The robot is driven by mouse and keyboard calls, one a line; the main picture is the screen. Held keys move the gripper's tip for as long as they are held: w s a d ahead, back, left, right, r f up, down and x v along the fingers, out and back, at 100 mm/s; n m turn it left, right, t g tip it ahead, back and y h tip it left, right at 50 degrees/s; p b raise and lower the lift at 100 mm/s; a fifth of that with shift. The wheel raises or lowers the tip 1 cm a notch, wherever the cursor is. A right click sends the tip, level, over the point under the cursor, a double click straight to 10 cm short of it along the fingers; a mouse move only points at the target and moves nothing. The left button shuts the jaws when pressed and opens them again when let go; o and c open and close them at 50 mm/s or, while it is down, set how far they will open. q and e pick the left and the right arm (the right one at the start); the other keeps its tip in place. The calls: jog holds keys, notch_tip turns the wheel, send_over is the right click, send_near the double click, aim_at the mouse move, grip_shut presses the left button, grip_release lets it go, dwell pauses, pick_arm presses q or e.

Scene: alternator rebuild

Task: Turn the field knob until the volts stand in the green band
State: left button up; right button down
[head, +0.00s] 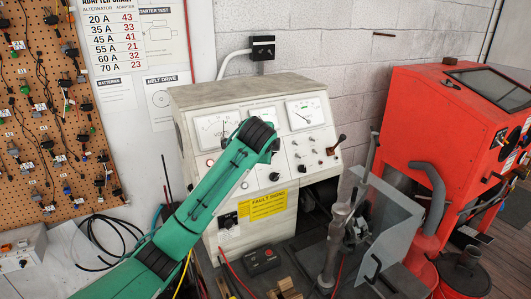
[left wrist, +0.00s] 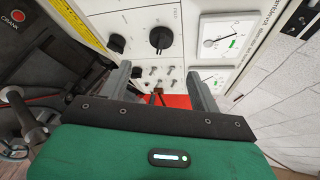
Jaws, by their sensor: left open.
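The pale test bench (head: 187,98) has three white dial gauges across its face: a left gauge (head: 214,129), a middle gauge partly behind my arm, and a right gauge (head: 305,113). Two gauges also show in the left wrist view, an upper one (left wrist: 224,40) with a green band and a lower one partly covered. I cannot read which is volts. My right gripper is out of view.
Small toggle switches (left wrist: 153,71) lie beyond my fingertips. A lever (head: 337,143) sticks out at the panel's right. A metal vise-like stand (head: 333,240) and grey guard plate (head: 385,225) stand in front right. A red cabinet (head: 425,125) is farther right.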

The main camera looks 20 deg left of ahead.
pick_arm(q)
jog(key=shift+b+v, duration=0.35)
jog(key=shift+v, duration=1.25)
